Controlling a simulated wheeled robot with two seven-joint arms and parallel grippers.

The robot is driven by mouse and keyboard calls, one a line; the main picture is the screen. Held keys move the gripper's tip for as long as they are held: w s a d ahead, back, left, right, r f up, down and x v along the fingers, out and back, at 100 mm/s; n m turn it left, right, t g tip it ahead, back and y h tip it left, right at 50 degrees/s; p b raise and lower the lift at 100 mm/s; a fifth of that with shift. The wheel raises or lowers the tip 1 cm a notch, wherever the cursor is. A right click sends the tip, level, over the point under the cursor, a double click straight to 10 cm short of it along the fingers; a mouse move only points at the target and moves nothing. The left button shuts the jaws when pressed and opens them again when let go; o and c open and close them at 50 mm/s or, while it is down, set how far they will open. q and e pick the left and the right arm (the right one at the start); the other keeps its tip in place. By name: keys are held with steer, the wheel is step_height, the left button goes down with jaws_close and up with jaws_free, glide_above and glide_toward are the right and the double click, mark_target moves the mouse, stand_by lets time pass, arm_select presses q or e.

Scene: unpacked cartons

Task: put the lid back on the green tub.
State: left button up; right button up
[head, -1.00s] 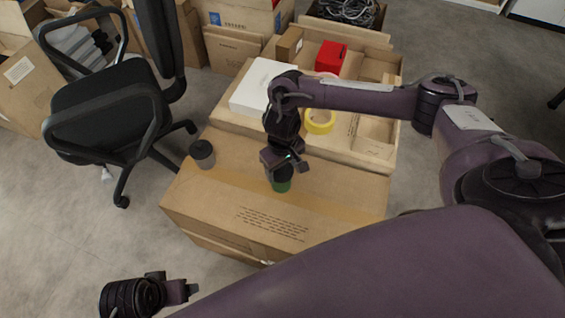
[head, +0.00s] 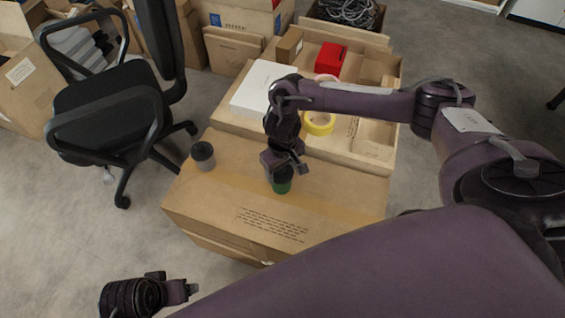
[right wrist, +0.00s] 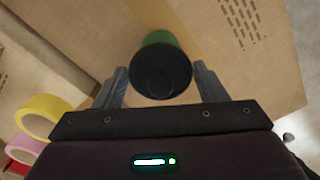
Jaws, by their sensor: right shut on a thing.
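The green tub (head: 282,187) stands upright on the large closed carton (head: 225,195). Its green side also shows in the right wrist view (right wrist: 160,38). A dark round lid (right wrist: 162,72) is over the tub's top, between the fingers of my right gripper (right wrist: 162,80). My right gripper (head: 285,170) is shut on this lid, pointing down from above. I cannot tell whether the lid is fully seated on the rim. My left gripper (head: 185,290) is low at the left, away from the carton and apparently empty; its finger gap is unclear.
A grey tub with a dark top (head: 203,156) stands on the same carton, to the left. Behind is an open carton (head: 235,124) with a white box (head: 262,86), a red box (head: 330,58) and yellow tape (head: 319,123). An office chair (head: 110,105) stands left.

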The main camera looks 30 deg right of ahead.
stand_by(0.4)
steer(key=o, duration=1)
steer(key=shift+o, duration=0.6)
steer(key=shift+o, duration=0.6)
step_height(320, 180, up, 7)
steer(key=p, duration=0.9)
